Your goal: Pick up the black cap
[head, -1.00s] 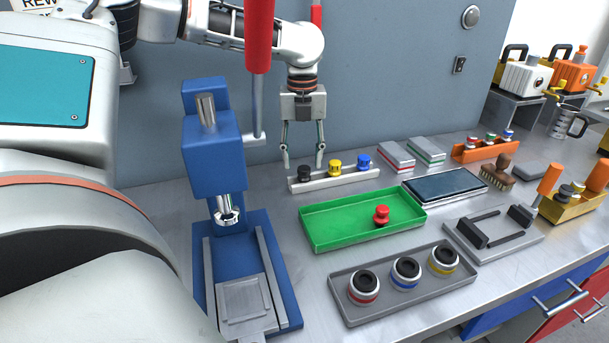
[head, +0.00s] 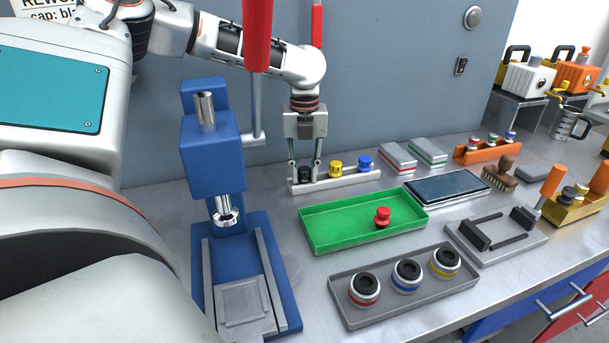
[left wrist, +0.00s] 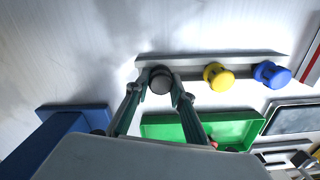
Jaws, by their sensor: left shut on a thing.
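The black cap (head: 305,172) sits at the left end of the light grey rack, beside the yellow cap (head: 335,168) and the blue cap (head: 365,163). My left gripper (head: 305,176) has come down over the rack's left end and is shut on the black cap, one finger on each side. In the left wrist view the black cap (left wrist: 161,81) lies between the fingertips, next to the yellow cap (left wrist: 218,76). The cap still appears to be at the rack; I cannot tell whether it is lifted. My right gripper is not in view.
The blue press (head: 213,150) stands left of the rack. The green tray (head: 345,232) in front holds a red cap (head: 382,215). A grey tray (head: 340,308) with several ringed parts is nearer. Grey-white boxes (head: 397,158) stand right of the rack.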

